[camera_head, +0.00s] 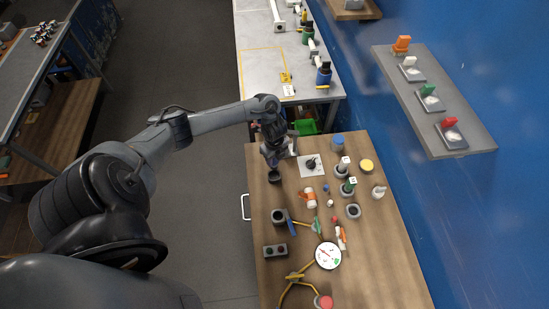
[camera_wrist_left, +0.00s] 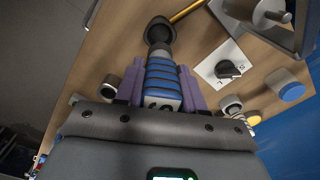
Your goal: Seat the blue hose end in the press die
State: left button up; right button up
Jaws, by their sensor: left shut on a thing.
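My left gripper (camera_head: 271,153) is over the left edge of the wooden table, its fingers pointing down. In the left wrist view its purple fingers (camera_wrist_left: 160,90) are shut on the blue ribbed hose end (camera_wrist_left: 162,80). A grey neck (camera_wrist_left: 160,50) extends from it towards a black cup-like piece (camera_wrist_left: 158,30). Whether the neck is joined to this piece or only in front of it is unclear. In the head view a dark round piece (camera_head: 274,177) shows just below the fingers. I cannot tell for certain which thing is the press die. My right gripper is out of view.
A white card with a black knob (camera_head: 312,165) lies close to the right of the gripper. A dark pot (camera_head: 279,216), a grey two-button box (camera_head: 275,251), a round dial (camera_head: 328,256) and yellow rods stand nearer. Jars and bottles crowd the right side. A blue wall bounds it.

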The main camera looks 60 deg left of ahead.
pick_arm(q)
jog(key=shift+r, duration=0.1)
jog(key=shift+f+b, duration=1.95)
jog(key=shift+f, duration=0.95)
jog(key=shift+p, duration=0.5)
jog(key=shift+f+b, duration=0.9)
jog(key=shift+f, duration=0.85)
dwell(2.8)
